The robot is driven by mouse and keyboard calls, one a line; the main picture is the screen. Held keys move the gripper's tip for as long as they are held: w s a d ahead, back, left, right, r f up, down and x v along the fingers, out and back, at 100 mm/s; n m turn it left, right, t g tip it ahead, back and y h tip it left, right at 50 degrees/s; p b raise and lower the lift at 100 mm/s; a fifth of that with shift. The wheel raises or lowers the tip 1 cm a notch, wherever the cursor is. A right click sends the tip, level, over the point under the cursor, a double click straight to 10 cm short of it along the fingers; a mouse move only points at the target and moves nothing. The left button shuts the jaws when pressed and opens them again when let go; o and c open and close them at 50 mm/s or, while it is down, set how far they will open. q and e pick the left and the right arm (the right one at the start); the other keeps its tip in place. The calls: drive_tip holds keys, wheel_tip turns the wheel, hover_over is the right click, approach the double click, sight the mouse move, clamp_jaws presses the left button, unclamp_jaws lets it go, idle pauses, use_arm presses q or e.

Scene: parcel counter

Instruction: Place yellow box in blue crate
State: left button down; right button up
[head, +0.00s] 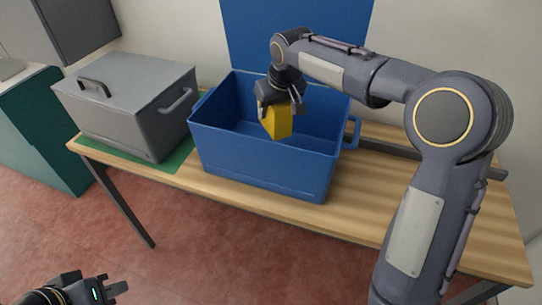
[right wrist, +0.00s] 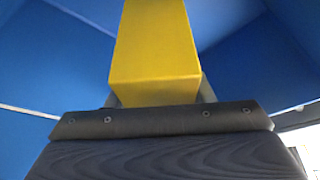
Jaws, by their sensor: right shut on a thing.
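The yellow box (head: 277,121) is held by my right gripper (head: 283,103) over the blue crate (head: 258,171). The box is tilted and its lower part appears within the crate's opening. In the right wrist view the yellow box (right wrist: 154,55) sticks out from the shut jaws, with the blue crate walls (right wrist: 245,65) around it. Whether the box touches the crate floor cannot be told. My left gripper (head: 117,288) is at the bottom left, away from the table, its fingers apart and nothing between them.
A grey lidded case (head: 125,95) stands on a green mat (head: 170,165) left of the crate. A blue panel (head: 290,30) rises behind the crate. The wooden tabletop (head: 355,200) is clear to the right, below my right arm.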

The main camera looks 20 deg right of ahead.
sight(284, 110)
drive_tip(key=f, duration=0.7)
drive_tip(key=shift+w+f+b, duration=0.2)
drive_tip(key=shift+w+b, duration=0.05)
drive_tip(key=shift+b, duration=0.15)
drive_tip(key=shift+f, duration=1.75)
drive_tip(key=shift+f, duration=0.1)
drive_tip(key=o, duration=0.7)
drive_tip(key=shift+f+b, duration=0.1)
drive_tip(key=shift+b, duration=0.2)
drive_tip(key=shift+c, duration=0.2)
drive_tip(key=o, duration=0.5)
drive_tip(key=shift+c, duration=0.2)
drive_tip(key=shift+r, duration=0.3)
drive_tip(key=p+v, duration=0.1)
drive_tip(key=v, duration=1.1)
drive_tip(key=shift+s+f, duration=0.1)
